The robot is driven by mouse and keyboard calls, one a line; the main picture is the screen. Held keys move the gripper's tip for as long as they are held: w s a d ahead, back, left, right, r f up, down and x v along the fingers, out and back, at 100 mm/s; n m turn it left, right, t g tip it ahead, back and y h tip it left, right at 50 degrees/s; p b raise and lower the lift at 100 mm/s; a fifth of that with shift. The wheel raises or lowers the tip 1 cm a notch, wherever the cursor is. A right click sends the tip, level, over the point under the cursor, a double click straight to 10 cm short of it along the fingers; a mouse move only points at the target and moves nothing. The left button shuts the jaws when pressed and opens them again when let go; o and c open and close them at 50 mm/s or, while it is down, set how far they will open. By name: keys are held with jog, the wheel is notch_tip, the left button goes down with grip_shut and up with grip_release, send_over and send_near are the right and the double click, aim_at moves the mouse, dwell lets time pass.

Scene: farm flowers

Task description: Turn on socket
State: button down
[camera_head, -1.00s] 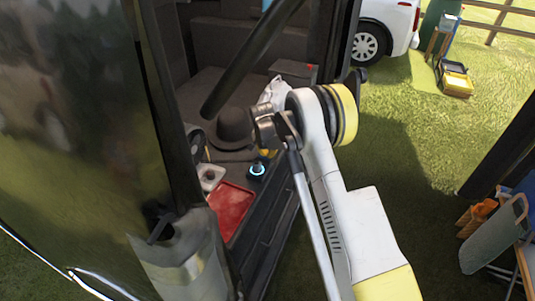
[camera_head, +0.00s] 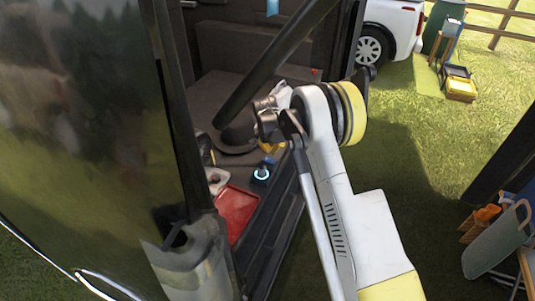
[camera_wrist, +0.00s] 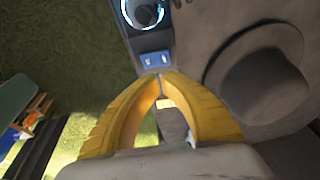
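The socket is a dark unit with a glowing pale-blue ring (camera_head: 262,173) on the van's floor edge, right of a red tray. In the wrist view the ring (camera_wrist: 145,12) is cut by the top edge. A small blue switch (camera_wrist: 155,59) sits below it on the same unit. My gripper (camera_wrist: 160,75) has yellow fingers whose tips meet just below the blue switch in the picture; I cannot tell whether they touch it. Nothing shows held between them. In the head view my gripper (camera_head: 270,147) is partly hidden behind my wrist, just above the socket.
A dark hat (camera_wrist: 262,85) lies right of the fingers. The red tray (camera_head: 236,210) and a pale object (camera_head: 217,180) lie left of the socket. A dark diagonal bar (camera_head: 275,62) crosses the van opening. Grass (camera_head: 415,150) lies open outside to the right.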

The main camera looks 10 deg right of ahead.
jog(key=d+p+v, duration=0.1)
jog(key=p+v, duration=0.1)
jog(key=v, duration=0.8)
jog(key=shift+s+p, duration=0.4)
